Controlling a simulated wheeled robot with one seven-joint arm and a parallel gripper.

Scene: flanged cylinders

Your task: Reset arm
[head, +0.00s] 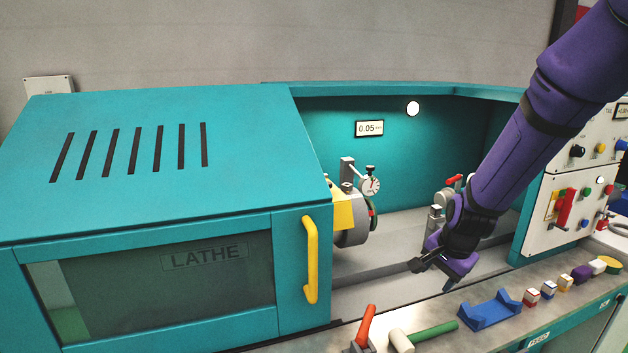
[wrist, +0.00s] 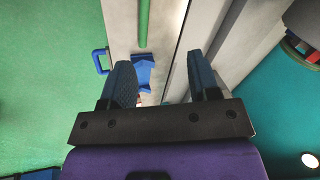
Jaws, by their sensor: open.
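My gripper (head: 432,276) hangs at the end of my purple arm, in front of the lathe opening and above the bed's front edge. In the wrist view its two dark fingers (wrist: 160,70) stand wide apart with nothing between them held. A blue cradle (head: 490,310) lies on the front ledge, to the right of and below my gripper. It also shows in the wrist view (wrist: 143,75), beyond the fingers and apart from them.
The teal lathe cover (head: 150,150) with a yellow handle (head: 310,260) fills the left. The chuck (head: 352,228) and a dial gauge (head: 370,185) are inside the opening. A control panel (head: 575,210) stands right.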

